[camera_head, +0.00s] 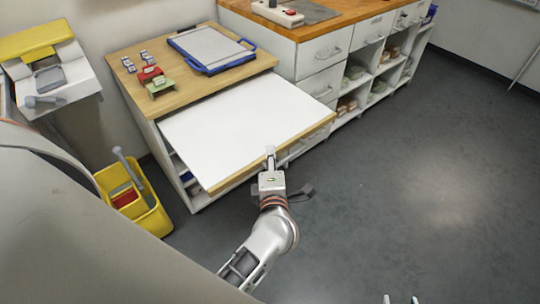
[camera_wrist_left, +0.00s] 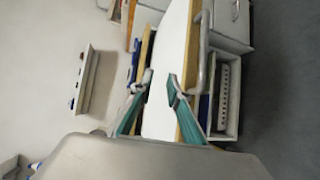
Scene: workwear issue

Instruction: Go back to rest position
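My left gripper (camera_head: 270,158) is at the wooden front edge of a white pulled-out board (camera_head: 235,128). In the left wrist view its two teal-padded fingers (camera_wrist_left: 160,88) stand apart, with the white board and its wooden edge showing between and behind them. Nothing is seen held. Whether a finger touches the edge I cannot tell. Only the fingertips of my right gripper (camera_head: 400,300) show at the bottom edge of the head view; they stand apart and nothing shows between them.
The wooden-topped cabinet (camera_head: 180,95) carries a blue-rimmed tray (camera_head: 212,48) and small red and green items. A yellow bin (camera_head: 150,215) stands left of it. A longer counter (camera_head: 340,12) with drawers and shelves runs behind. The grey floor (camera_head: 430,170) at right is clear.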

